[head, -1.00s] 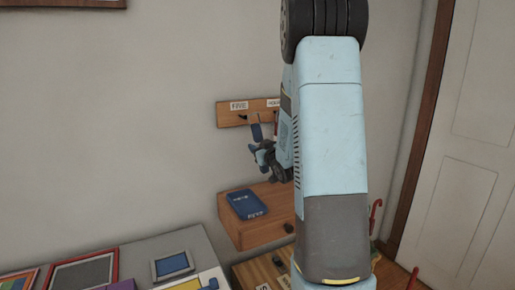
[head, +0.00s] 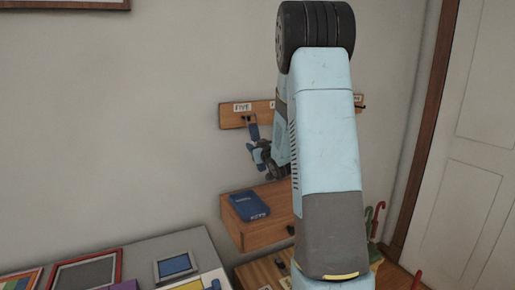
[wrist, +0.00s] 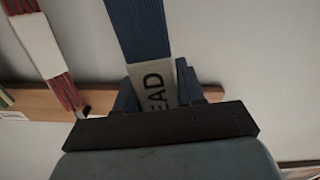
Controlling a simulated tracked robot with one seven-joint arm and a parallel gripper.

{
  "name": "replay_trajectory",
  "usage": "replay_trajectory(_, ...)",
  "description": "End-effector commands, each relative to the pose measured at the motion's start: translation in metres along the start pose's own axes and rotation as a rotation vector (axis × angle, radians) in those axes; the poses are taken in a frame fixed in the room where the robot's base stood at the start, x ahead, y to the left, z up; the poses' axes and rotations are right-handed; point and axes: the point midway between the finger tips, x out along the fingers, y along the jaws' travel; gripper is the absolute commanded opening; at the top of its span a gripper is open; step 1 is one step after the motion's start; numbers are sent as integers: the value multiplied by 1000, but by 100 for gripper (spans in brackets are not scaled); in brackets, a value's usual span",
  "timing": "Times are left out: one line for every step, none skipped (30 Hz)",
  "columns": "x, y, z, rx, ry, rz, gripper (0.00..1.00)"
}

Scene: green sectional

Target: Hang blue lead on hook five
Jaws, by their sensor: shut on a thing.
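The wooden hook rail (head: 232,118) is on the wall in the head view, with a white FIVE label (head: 242,107) at its left end. My gripper (head: 257,145) is just below that end, shut on the blue lead (head: 252,131). The lead's upper part is close under the hook (head: 246,118) by the FIVE label. In the wrist view the blue lead (wrist: 137,28) has a pale tag ending in "EAD" between the fingers of my gripper (wrist: 160,92). I cannot tell whether the lead touches the hook.
A red striped lead (wrist: 61,88) with a white tag is beside the blue one in the wrist view. My arm hides much of the rail. Umbrellas (head: 375,218) stand at right.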

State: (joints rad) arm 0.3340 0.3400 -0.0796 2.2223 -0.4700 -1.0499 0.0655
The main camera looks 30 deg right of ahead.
Motion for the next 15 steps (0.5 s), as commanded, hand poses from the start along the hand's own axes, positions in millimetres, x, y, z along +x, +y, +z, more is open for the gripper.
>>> replay_trajectory(3, 0, 0, 0, 0, 0, 6)
replay_trajectory(4, 0, 0, 0, 0, 0, 6)
replay_trajectory(6, 0, 0, 0, 1, 0, 6)
replay_trajectory(8, 0, 0, 0, 1, 0, 6)
replay_trajectory(9, 0, 0, 0, 1, 0, 6)
replay_trajectory(11, 0, 0, 0, 1, 0, 6)
replay_trajectory(12, 0, 1, 0, 1, 0, 6)
replay_trajectory(14, 0, 1, 0, 1, 0, 6)
replay_trajectory(16, 0, 1, 0, 1, 0, 6)
replay_trajectory(17, 0, 1, 0, 1, 0, 6)
replay_trajectory(19, 0, 1, 0, 1, 0, 6)
replay_trajectory(21, 0, 1, 0, 0, 0, 6)
replay_trajectory(22, 0, 2, 0, 0, 0, 6)
replay_trajectory(24, 0, 2, 0, 0, 0, 6)
replay_trajectory(26, -1, 2, 0, 0, 0, 6)
